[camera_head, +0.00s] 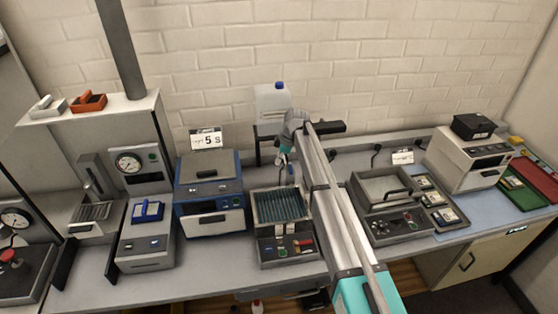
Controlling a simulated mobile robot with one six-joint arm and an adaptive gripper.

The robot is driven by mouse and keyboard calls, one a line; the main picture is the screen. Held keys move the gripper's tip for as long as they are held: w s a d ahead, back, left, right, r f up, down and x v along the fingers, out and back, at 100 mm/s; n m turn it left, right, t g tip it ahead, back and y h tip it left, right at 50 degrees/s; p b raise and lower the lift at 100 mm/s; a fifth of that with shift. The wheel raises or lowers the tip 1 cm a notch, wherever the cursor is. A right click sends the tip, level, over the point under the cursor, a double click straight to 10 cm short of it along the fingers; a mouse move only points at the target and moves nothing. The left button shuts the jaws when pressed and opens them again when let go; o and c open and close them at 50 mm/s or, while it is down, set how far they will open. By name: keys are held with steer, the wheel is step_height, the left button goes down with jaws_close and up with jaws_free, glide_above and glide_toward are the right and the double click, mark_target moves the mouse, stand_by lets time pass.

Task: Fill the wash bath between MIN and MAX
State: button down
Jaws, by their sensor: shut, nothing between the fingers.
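An open grey bath unit (259,226) with a ribbed dark teal interior stands at the middle of the bench, and I take it as the wash bath. Any MIN and MAX marks and a liquid level are too small to make out. A white container with a blue cap (272,98) sits on a raised stand behind it. My gripper (284,158) is small in the picture, just behind the bath and below the container. It is shut and empty. My arm hides part of the bench to the right of the bath.
A blue-trimmed unit (211,205) stands left of the bath, with a "5 S" sign (206,139) behind it. A grey lidded unit (386,192) stands to the right, beyond my arm. A white box unit (470,160) and a green tray (521,195) are farther right.

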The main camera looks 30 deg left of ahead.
steer(key=p+v, duration=0.5)
steer(key=v, duration=0.1)
steer(key=shift+w+r, duration=0.2)
steer(key=shift+d, duration=0.15)
stand_by(0.6)
steer(key=d+f+m+t+b, duration=0.1)
steer(key=d+f+m+b, duration=0.25)
steer(key=d, duration=0.85)
steer(key=d+f+m+h+b, duration=0.1)
steer(key=d+f+m+b, duration=0.3)
steer(key=d, duration=0.9)
steer(key=d+f+m+t, duration=0.15)
steer(key=d+m, duration=0.35)
steer(key=d, duration=0.7)
steer(key=s+d+f+m+b, duration=0.2)
steer(key=s+d+m, duration=0.2)
steer(key=d, duration=0.5)
steer(key=s+d+f+m+h+b, duration=0.1)
steer(key=s+d+f+m+b, duration=0.2)
steer(key=s+d, duration=0.3)
steer(key=s+d+f+m+h+b, duration=0.1)
steer(key=s+d+m, duration=0.4)
steer(key=d, duration=0.6)
steer(key=shift+d+f+b, duration=0.3)
steer(key=shift+f+b, duration=0.45)
